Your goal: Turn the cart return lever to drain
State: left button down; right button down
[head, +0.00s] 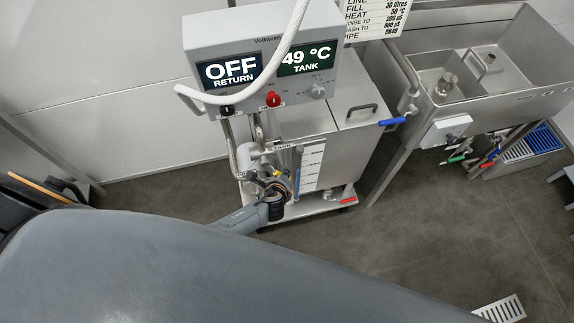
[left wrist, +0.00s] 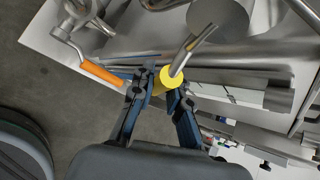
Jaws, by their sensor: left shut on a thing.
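The cart (head: 330,150) stands in the middle of the head view, with its control box on top. My left gripper (head: 276,183) is low at the cart's left front, among the pipes. In the left wrist view my left gripper (left wrist: 158,90) is shut on a lever with a yellow part (left wrist: 168,80) and a bare metal bar (left wrist: 192,47). In the head view a little yellow (head: 277,172) shows at the fingers; the rest of the lever is hidden. I cannot read any drain marking by the lever. My right gripper is not in view.
An orange handle (left wrist: 103,74) lies just left of the fingers in the left wrist view. The control box (head: 262,60) reads OFF RETURN and 49 °C TANK. A blue handle (head: 391,121) and a sink (head: 480,75) are to the right. Floor is clear in front.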

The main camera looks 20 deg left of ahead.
pick_arm(q)
jog(key=shift+s+a+f+m+g+y+p, duration=0.2)
jog(key=shift+s+a+m+g+y+p, duration=0.2)
jog(key=shift+a+g+y+p, duration=0.15)
jog(key=shift+s+a+f+m+g+y+p, duration=0.1)
jog(key=shift+s+a+f+m+g+y, duration=0.1)
jog(key=shift+s+a+m+g+y, duration=0.3)
jog(key=shift+s+a+f+m+g+y+p, duration=0.15)
jog(key=shift+s+a+f+g+y, duration=0.1)
jog(key=shift+a+y, duration=0.35)
jog(key=shift+s+a+f+m+g+y+p, duration=0.15)
jog(key=shift+s+a+m+g+y, duration=0.15)
jog(key=shift+a+m+g+y, duration=0.25)
jog(key=c, duration=1.3)
grip_release()
jog(key=shift+d, duration=0.1)
jog(key=v, duration=1.2)
jog(key=shift+s+f, duration=0.15)
jog(key=shift+s, duration=0.05)
